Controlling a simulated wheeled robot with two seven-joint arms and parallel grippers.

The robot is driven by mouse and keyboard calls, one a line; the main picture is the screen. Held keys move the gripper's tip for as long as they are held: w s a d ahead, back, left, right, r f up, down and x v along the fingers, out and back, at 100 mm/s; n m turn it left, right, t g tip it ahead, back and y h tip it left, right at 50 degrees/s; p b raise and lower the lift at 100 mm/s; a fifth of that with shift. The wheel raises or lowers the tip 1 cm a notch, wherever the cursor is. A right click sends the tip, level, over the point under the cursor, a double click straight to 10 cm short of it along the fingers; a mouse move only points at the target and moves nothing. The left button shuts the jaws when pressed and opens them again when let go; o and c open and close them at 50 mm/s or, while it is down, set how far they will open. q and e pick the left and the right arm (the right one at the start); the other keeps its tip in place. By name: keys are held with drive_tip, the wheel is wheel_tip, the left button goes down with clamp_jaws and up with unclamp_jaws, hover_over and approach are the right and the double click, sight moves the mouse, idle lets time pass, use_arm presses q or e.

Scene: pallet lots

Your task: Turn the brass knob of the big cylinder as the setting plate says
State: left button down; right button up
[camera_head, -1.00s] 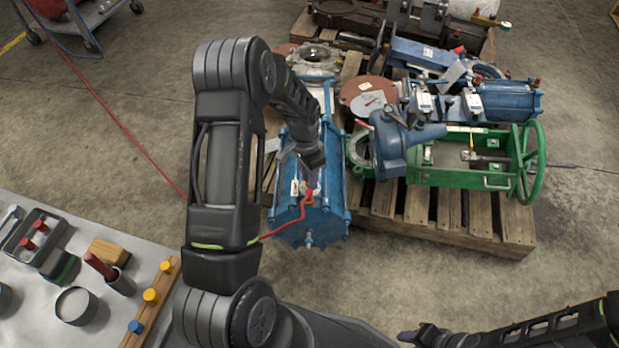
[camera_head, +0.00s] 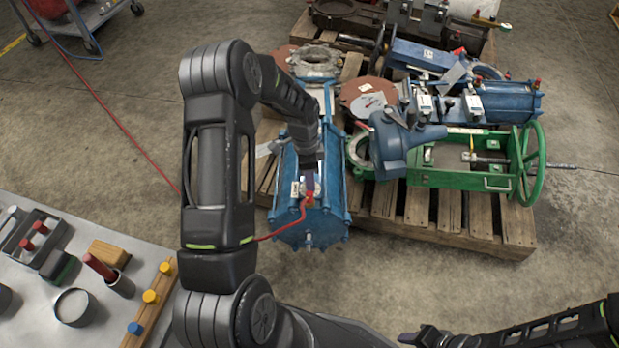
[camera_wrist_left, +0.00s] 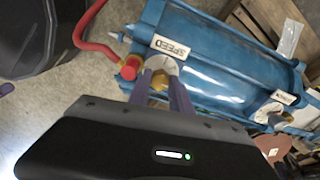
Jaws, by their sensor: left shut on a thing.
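The big blue cylinder (camera_head: 333,205) lies at the near left edge of the pallet. In the left wrist view its body (camera_wrist_left: 215,72) carries a white SPEED label (camera_wrist_left: 171,46) beside a pale round dial (camera_wrist_left: 161,64). My left gripper (camera_head: 309,188) is over the cylinder's near end. In the left wrist view its fingers (camera_wrist_left: 160,88) are shut on the brass knob (camera_wrist_left: 158,80), which they partly hide. My right gripper (camera_head: 410,338) is low at the bottom edge; its jaws are not clear. I cannot read a setting plate.
A red hose (camera_head: 287,224) runs to a red fitting (camera_wrist_left: 129,70) close beside the knob. A second dial (camera_wrist_left: 268,111) sits farther along the cylinder. A green valve frame (camera_head: 455,180) and other parts crowd the pallet (camera_head: 475,238). A grey table (camera_head: 95,250) stands at left.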

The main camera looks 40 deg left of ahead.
use_arm(q)
drive_tip(key=c, duration=1.2)
unclamp_jaws()
drive_tip(key=shift+o, duration=0.2)
